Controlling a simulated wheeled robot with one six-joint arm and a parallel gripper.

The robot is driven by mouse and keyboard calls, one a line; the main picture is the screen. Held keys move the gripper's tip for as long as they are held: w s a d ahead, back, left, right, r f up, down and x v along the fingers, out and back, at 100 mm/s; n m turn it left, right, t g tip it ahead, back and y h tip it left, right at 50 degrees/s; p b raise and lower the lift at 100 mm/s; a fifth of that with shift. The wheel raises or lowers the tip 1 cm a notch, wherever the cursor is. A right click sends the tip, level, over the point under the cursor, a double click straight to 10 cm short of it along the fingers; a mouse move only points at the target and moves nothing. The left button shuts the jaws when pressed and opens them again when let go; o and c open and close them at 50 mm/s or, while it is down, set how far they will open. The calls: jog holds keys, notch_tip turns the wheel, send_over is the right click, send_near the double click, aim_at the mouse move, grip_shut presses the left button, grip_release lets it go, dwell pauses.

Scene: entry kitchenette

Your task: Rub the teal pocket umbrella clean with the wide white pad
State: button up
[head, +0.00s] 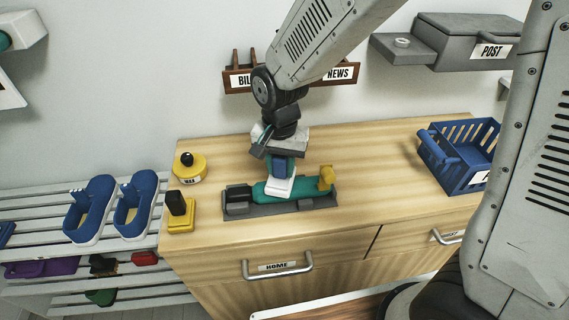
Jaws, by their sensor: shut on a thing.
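The teal pocket umbrella (306,189) lies on its side in a grey cradle (289,208) on the wooden cabinet top. A black part is at its left end and a yellow part at its right end. My gripper (281,157) points down above the umbrella and is shut on the blue grip of the wide white pad (279,187). The white pad is over the left-middle of the umbrella and appears to touch it. The pad hides that part of the umbrella, and the gripper hides the top of the blue grip.
A round yellow tin (189,170) with a black knob and a yellow block with a black handle (180,213) stand left of the cradle. A blue basket (461,157) stands at the right. The cabinet top (385,165) between cradle and basket is clear. A letter rack (345,75) hangs behind.

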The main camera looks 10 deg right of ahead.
jog(key=shift+d, duration=0.1)
jog(key=shift+s+d+f, duration=0.1)
jog(key=shift+d+f, duration=0.1)
jog(key=shift+d, duration=0.7)
jog(key=shift+c, duration=0.4)
jog(key=shift+a+r, duration=0.1)
jog(key=shift+a, duration=0.8)
jog(key=shift+d, duration=0.1)
jog(key=shift+d+r, duration=0.1)
jog(key=shift+d, duration=0.7)
